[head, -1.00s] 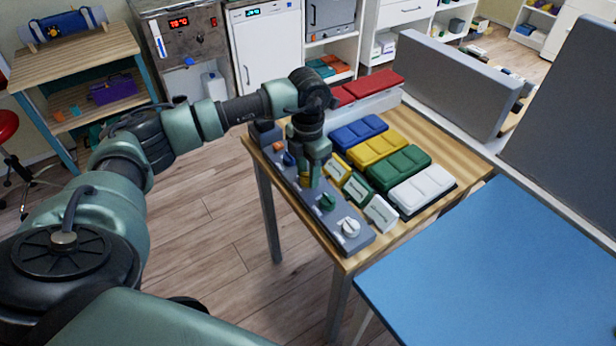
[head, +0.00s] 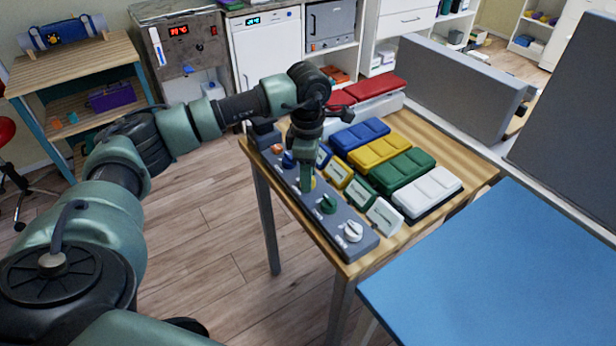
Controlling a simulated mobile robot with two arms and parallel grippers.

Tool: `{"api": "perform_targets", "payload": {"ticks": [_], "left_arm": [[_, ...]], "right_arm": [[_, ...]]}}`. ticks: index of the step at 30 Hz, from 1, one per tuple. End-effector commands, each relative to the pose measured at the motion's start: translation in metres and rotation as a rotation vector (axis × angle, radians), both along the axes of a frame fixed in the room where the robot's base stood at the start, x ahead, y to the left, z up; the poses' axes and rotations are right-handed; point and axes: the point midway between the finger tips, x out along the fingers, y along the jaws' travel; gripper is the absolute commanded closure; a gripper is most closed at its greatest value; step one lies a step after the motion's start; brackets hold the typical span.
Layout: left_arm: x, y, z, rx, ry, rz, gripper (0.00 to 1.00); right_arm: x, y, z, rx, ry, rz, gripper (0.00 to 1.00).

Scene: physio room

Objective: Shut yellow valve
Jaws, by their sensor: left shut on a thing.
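A grey valve block (head: 345,223) runs along the left edge of the wooden table, with a row of coloured valves. The yellow valve (head: 313,183) is mostly hidden by my left gripper (head: 307,184), which points down from above and is shut on it. Only a bit of yellow shows at the fingertips, so I cannot read the valve's angle. The yellow tag plate (head: 336,174) stands beside it. My right gripper is not in view.
Coloured pads, such as the yellow pad (head: 379,153), lie to the right. A blue bench top (head: 500,270) is at lower right.

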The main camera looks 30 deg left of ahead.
Motion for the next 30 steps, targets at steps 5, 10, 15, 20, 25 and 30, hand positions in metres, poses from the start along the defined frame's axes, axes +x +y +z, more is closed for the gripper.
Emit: {"api": "perform_targets", "payload": {"ticks": [5,10,15,20,25,30], "left_arm": [[0.0012,0.0008,0.0017,0.0,-0.004,-0.045,1.0],[0.0012,0.0009,0.0022,0.0,-0.005,-0.064,1.0],[0.0013,0.001,0.0024,0.0,-0.005,-0.066,1.0],[0.0014,0.0011,0.0025,0.001,-0.006,-0.065,1.0],[0.0011,0.001,0.0019,0.001,-0.005,-0.065,0.45],[0.0006,0.0005,0.0011,0.0,-0.003,-0.065,0.45]], "right_arm": [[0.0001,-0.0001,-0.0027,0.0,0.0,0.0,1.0],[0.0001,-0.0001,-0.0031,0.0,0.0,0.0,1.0],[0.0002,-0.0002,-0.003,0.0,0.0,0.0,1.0],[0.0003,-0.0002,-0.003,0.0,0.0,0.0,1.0],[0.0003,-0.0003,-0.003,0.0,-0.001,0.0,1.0],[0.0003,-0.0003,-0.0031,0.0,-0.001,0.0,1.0]]}}
